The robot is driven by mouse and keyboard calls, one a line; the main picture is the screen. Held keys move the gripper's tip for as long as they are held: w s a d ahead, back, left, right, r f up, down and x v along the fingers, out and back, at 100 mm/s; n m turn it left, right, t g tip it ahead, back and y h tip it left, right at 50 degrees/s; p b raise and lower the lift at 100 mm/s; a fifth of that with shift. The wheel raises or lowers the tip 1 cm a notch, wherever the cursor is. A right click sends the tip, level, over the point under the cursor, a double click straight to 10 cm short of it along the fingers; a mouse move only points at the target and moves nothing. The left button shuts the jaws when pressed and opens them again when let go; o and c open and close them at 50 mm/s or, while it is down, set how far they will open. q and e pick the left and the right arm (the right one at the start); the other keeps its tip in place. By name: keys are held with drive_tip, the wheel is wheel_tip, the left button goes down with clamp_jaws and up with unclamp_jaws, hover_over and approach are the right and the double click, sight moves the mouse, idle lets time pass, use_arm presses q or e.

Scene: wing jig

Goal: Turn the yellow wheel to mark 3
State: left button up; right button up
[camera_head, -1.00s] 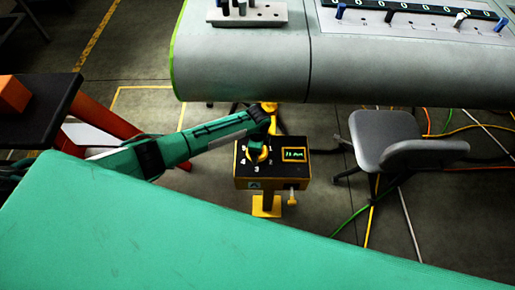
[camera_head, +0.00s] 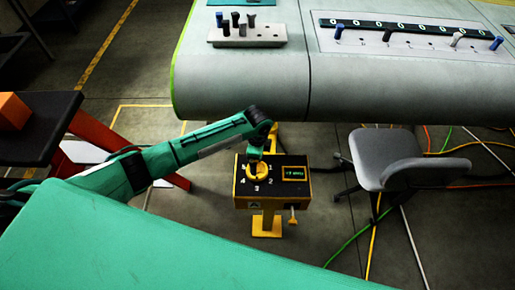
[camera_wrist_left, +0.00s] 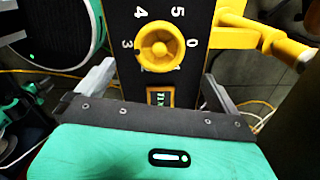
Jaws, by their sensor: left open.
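The yellow wheel (camera_head: 258,173) sits on top of a black and yellow box on a yellow stand, with white number marks around it. In the left wrist view the wheel (camera_wrist_left: 160,43) lies ahead, between the lines of the spread fingers of my left gripper (camera_wrist_left: 157,82), with nothing held. Marks 3, 4, 5 and 0 show there. I cannot tell which mark the wheel points to. My right gripper is not in view.
A small display (camera_head: 295,173) is on the box, and a yellow handle (camera_wrist_left: 265,38) sticks out beside it. A grey wing (camera_head: 245,80) spans the back. A grey chair (camera_head: 385,165) stands right, with cables on the floor. A dark table (camera_head: 45,135) is left.

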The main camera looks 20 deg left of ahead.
use_arm(q)
drive_tip(key=shift+r+b, duration=0.35)
drive_tip(key=shift+r, duration=2.45)
